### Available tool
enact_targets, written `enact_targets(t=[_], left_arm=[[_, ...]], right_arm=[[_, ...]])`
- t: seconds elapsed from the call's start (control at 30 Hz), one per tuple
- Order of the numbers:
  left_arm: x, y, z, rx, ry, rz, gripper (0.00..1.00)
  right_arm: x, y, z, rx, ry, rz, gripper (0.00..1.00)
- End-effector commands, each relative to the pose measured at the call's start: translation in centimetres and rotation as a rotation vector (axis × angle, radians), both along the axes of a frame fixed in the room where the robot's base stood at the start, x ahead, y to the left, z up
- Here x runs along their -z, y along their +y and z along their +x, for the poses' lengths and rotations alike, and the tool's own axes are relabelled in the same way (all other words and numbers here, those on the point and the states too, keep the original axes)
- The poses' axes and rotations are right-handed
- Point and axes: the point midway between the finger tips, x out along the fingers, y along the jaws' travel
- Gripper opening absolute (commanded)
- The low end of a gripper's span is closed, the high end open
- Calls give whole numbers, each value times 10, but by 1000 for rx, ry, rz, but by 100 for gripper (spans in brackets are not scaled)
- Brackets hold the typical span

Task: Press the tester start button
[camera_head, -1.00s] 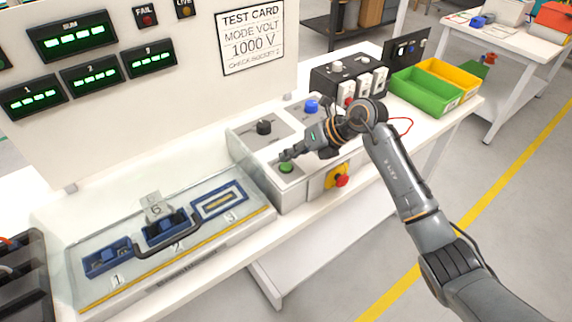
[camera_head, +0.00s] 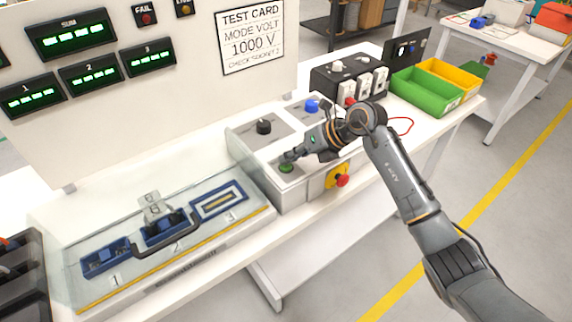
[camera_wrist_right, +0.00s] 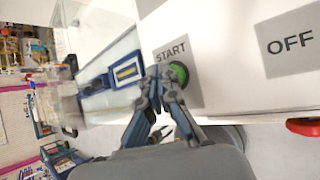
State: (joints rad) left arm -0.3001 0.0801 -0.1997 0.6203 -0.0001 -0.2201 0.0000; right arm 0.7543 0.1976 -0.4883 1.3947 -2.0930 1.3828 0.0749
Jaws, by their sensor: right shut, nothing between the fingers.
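The green start button (camera_head: 286,168) is on the front left part of the white tester box (camera_head: 262,165). In the right wrist view the button (camera_wrist_right: 178,74) sits beside the word START. My right gripper (camera_head: 289,157) is shut and empty, its fingertips right at the button. In the right wrist view the fingertips (camera_wrist_right: 158,73) overlap the button's left edge; I cannot tell whether they touch it. My left gripper is not in view.
A black knob (camera_head: 264,127), a blue knob (camera_head: 311,106) and a red stop button on yellow (camera_head: 341,180) are on the tester box. A clear-covered socket tray (camera_head: 150,285) lies left. Green (camera_head: 425,92) and yellow (camera_head: 455,76) bins stand right.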

Motion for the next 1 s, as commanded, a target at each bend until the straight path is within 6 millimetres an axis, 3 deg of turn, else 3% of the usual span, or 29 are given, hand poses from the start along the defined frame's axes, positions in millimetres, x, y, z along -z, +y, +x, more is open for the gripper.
enact_targets(t=[0.53, 1.0], left_arm=[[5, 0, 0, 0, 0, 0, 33], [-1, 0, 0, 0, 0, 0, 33]], right_arm=[[8, -1, 0, 1, 1, -1, 0], [-1, -1, 0, 0, 1, -3, 0]])
